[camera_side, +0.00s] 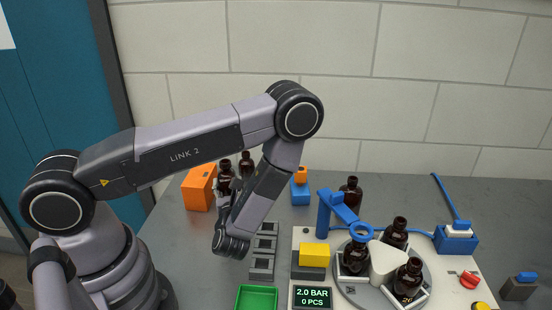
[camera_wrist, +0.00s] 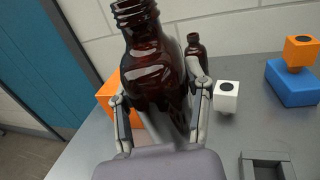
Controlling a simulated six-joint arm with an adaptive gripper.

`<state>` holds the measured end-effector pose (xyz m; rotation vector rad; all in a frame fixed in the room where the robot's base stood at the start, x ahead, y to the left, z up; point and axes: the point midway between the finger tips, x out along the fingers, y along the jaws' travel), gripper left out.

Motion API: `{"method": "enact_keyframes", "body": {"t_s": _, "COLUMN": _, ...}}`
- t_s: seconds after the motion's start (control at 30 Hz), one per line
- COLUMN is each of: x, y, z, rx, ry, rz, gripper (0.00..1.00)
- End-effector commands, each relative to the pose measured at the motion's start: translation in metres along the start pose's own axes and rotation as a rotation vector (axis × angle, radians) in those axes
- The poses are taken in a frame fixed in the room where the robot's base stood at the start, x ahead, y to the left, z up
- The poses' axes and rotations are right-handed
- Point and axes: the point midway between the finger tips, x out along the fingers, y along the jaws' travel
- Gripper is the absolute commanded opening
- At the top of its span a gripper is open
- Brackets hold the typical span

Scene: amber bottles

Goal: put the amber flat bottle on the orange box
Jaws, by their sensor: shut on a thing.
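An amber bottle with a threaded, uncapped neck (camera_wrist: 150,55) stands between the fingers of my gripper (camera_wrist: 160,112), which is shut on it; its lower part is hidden. It also shows in the side view (camera_side: 225,171), upright, its base hidden by my gripper (camera_side: 226,192). The orange box (camera_side: 198,188) stands just left of the held bottle in the side view. In the wrist view the box (camera_wrist: 108,94) is partly hidden behind the left finger and bottle. I cannot tell the gap between bottle and box.
Another amber bottle (camera_side: 246,162) stands behind. A white cube (camera_wrist: 227,96) is right of my gripper. A blue block (camera_side: 300,192) carries a small orange cube (camera_side: 300,173). Grey trays (camera_side: 263,245), a green tray (camera_side: 256,298) and a round plate with bottles (camera_side: 350,293) are in front.

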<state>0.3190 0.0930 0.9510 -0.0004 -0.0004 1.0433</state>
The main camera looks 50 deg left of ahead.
Motion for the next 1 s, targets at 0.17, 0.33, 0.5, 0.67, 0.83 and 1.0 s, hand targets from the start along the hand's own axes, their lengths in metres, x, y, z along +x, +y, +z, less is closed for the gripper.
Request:
{"method": "enact_keyframes", "body": {"t_s": 0.17, "x": 0.028, "y": 0.009, "z": 0.025, "rx": -0.009, "ry": -0.005, "rz": 0.112, "gripper": 0.08}}
{"method": "enact_keyframes", "body": {"t_s": 0.33, "x": 0.084, "y": 0.036, "z": 0.051, "rx": -0.010, "ry": -0.008, "rz": 0.330, "gripper": 0.08}}
{"method": "enact_keyframes", "body": {"t_s": 0.5, "x": 0.128, "y": 0.069, "z": 0.075, "rx": -0.006, "ry": -0.005, "rz": 0.499, "gripper": 0.08}}
{"method": "enact_keyframes", "body": {"t_s": 0.67, "x": 0.145, "y": 0.085, "z": 0.080, "rx": 0.001, "ry": -0.001, "rz": 0.566, "gripper": 0.08}}
{"method": "enact_keyframes", "body": {"t_s": 0.83, "x": 0.146, "y": 0.086, "z": 0.053, "rx": 0.005, "ry": 0.001, "rz": 0.573, "gripper": 0.08}}
{"method": "enact_keyframes", "body": {"t_s": 1.0, "x": 0.146, "y": 0.086, "z": 0.034, "rx": 0.003, "ry": 0.001, "rz": 0.572, "gripper": 0.08}}
